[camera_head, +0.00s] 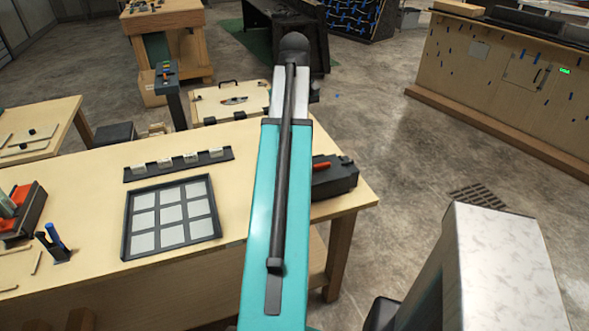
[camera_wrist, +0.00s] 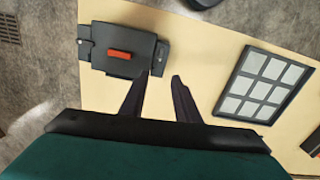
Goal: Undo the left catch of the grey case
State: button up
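The grey case (camera_head: 340,183) lies on the right end of the wooden table, partly hidden behind my turquoise arm. It has a red-orange bar on top. In the wrist view the dark case (camera_wrist: 133,70) lies at the upper left, the orange bar (camera_wrist: 120,54) across its lid. Small dark parts stick out at its left side (camera_wrist: 85,50) and right side (camera_wrist: 163,50); I cannot tell which is the left catch, or its state. My gripper (camera_wrist: 160,76) has its two dark fingers apart with nothing visible between them, just below the case's right corner in that view. The head view does not show my gripper.
A dark-framed grid tray (camera_head: 170,252) lies left of the case; it also shows in the wrist view (camera_wrist: 233,112). A dark strip with pale blocks (camera_head: 179,180) lies behind the tray. A black holder with blue-handled tools (camera_head: 62,258) stands farther left.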

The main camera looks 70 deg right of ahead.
jog(key=shift+f+p, duration=1.4)
jog(key=shift+f, duration=5.35)
jog(key=shift+c, duration=0.2)
